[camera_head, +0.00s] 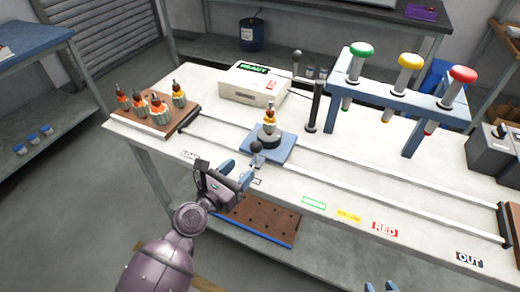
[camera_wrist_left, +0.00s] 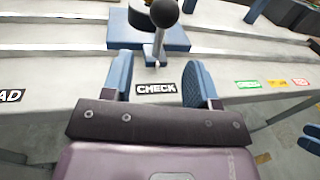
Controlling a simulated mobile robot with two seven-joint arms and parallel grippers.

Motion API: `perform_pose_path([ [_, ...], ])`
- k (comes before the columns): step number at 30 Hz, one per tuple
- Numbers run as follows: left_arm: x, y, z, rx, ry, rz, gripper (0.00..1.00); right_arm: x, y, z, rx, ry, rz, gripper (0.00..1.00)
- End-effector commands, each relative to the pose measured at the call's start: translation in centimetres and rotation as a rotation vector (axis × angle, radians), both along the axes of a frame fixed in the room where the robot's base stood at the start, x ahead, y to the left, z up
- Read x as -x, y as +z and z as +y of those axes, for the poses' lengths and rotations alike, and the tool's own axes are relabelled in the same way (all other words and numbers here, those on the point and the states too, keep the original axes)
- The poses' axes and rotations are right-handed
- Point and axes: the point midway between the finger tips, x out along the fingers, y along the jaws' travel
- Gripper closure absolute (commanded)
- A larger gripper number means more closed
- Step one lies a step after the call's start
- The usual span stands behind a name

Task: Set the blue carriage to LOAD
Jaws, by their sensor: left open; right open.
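The blue carriage (camera_head: 286,149) sits on the rails at the CHECK label (camera_wrist_left: 156,88), carrying an armature (camera_head: 270,118) on a dark round holder. Its upright lever with a black ball knob (camera_head: 256,147) stands at its front edge; the knob also shows in the left wrist view (camera_wrist_left: 165,12). The LOAD label (camera_head: 189,155) is to the left along the table's front edge, partly hidden by my arm. My left gripper (camera_head: 237,175) is open and empty, just in front of the lever, fingers pointing at it. My right gripper (camera_head: 381,287) shows only its blue fingertips at the bottom edge.
A brown tray (camera_head: 151,128) with several armatures stands at the rails' left end. A white box (camera_head: 252,86) and a black post (camera_head: 316,108) stand behind the rails. A blue frame with green, yellow and red plungers (camera_head: 400,92) is at right. The rails beside the carriage are clear.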

Motion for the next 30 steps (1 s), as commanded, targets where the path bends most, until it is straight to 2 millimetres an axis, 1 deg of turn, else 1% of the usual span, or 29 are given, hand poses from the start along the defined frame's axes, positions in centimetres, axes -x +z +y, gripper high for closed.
perform_pose_path([
  [1, -0.7, 0.2, -0.5, 0.001, -0.001, -0.003, 0.46, 0.0, 0.0, 0.0, 0.000, 0.000, 0.001, 0.57],
  [9, -4.6, 0.0, -3.0, -0.002, 0.000, -0.002, 0.46, 0.2, -0.5, -0.1, 0.001, 0.001, 0.008, 0.57],
  [15, -6.7, -0.1, -4.4, -0.003, 0.000, -0.002, 0.46, 0.3, -0.7, -0.2, 0.007, 0.006, 0.012, 0.57],
  [21, -7.7, 0.0, -5.0, -0.003, 0.000, -0.002, 0.46, 0.3, -0.7, -0.3, 0.012, 0.011, 0.013, 0.57],
  [30, -7.8, 0.1, -5.1, -0.003, 0.000, -0.002, 0.46, 0.0, -0.5, -0.2, 0.010, 0.010, 0.005, 0.57],
])
